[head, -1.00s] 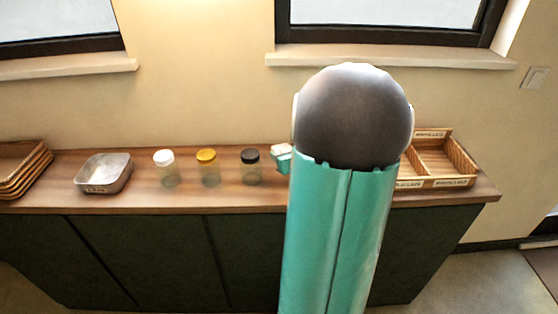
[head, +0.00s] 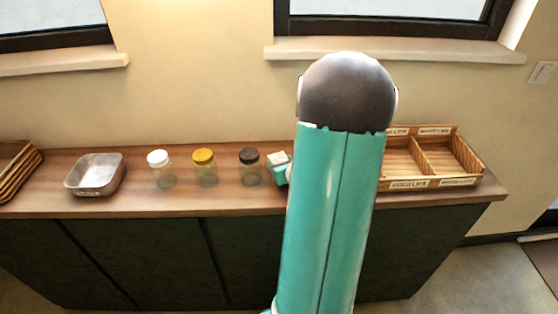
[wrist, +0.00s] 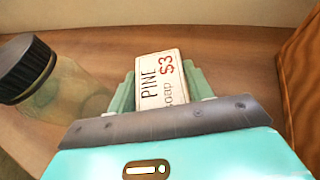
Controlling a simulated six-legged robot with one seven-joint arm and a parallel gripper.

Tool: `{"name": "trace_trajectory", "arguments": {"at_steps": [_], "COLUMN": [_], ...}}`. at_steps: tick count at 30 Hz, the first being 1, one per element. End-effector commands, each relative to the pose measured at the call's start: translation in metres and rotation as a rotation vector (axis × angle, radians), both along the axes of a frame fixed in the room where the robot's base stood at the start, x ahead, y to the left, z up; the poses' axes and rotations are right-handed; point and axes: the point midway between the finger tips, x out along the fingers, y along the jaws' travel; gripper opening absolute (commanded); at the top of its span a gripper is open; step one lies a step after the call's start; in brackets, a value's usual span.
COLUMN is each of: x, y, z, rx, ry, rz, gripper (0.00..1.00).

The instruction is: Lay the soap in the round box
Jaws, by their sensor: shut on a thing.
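The soap (wrist: 160,82) is a pale bar with a label reading "PINE", "$3" and "soap". In the wrist view it sits between the two teal fingers of my gripper (wrist: 163,88), which is shut on it. In the head view my gripper (head: 279,169) is at the counter, just right of the black-lidded jar, with the soap's white top (head: 278,158) showing. I cannot tell whether the soap touches the counter. I see no clearly round box; my arm hides part of the counter.
On the wooden counter (head: 225,200) stand jars with white (head: 158,157), yellow (head: 203,156) and black lids (head: 249,156). The black-lidded jar (wrist: 27,68) is close left of my gripper. A metal tin (head: 95,175), stacked wooden trays (head: 18,172) and a divided wooden crate (head: 432,182) flank them.

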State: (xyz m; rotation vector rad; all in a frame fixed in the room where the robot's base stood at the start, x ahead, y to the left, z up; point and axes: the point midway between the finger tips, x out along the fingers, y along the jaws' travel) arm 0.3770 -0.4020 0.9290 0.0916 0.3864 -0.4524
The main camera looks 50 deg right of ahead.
Motion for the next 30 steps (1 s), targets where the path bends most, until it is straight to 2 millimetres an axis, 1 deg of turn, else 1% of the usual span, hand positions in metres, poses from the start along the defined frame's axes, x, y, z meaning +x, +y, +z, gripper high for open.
{"name": "trace_trajectory", "arguments": {"at_steps": [7, 10, 11, 12, 14, 21, 30], "x": [-0.0006, -0.0005, -0.0006, -0.0006, -0.0005, 0.0004, 0.0001], "y": [0.0011, 0.0016, 0.0015, 0.0014, 0.0013, 0.0006, -0.0011], "z": [-0.0004, -0.0035, -0.0036, -0.0033, -0.0033, -0.003, 0.0025], "rx": [0.0, 0.001, 0.001, 0.0, 0.0, 0.0, -0.001], "ry": [-0.001, 0.0, 0.001, 0.0, 0.0, 0.0, 0.0], "rz": [0.0, 0.002, 0.001, 0.001, 0.001, 0.001, 0.003], "gripper": [0.25, 0.25, 0.55, 0.62, 0.72, 0.72, 0.72]}}
